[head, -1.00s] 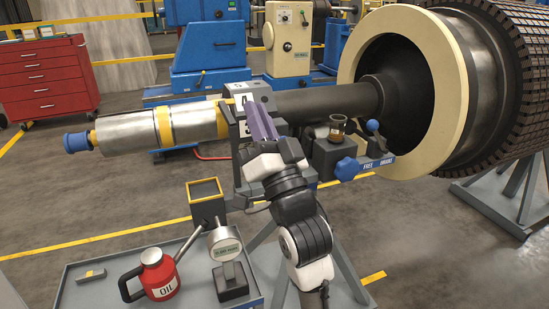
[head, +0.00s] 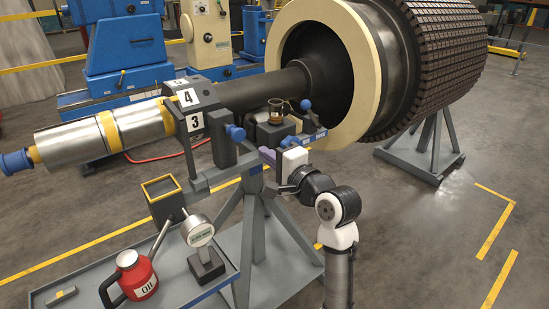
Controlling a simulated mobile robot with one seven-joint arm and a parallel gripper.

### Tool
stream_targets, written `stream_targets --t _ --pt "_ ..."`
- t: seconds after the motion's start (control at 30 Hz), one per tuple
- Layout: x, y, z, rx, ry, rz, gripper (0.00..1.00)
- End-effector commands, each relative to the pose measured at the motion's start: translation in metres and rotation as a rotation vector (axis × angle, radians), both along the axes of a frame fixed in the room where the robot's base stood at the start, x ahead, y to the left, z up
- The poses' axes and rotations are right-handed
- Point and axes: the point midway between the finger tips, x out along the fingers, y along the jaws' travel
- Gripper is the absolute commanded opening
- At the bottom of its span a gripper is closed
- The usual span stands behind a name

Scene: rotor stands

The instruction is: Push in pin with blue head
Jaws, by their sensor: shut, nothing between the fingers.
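The blue pin head (head: 235,132) stands out at the upper right of the grey upright bracket (head: 223,152), beside the numbered block. How deep its shank sits is hidden. The numbered block (head: 190,105), showing 4 and 3, sits around the shaft.
The shaft (head: 75,142) runs to the large rotor (head: 430,60) with a cream ring (head: 365,85). A brown cup (head: 276,108) and blue-knobbed lever (head: 306,104) are behind my gripper. A tray below holds a red oil can (head: 136,277) and dial gauge (head: 198,232).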

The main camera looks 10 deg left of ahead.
Motion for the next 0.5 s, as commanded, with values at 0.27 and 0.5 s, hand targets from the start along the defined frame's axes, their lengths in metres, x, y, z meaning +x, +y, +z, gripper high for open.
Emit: stream_targets --t 0.27,0.5 --pt "0.035 0.046 0.003 -0.002 -0.001 0.001 0.00" --pt "0.050 0.065 0.002 0.000 -0.002 -0.001 0.00"
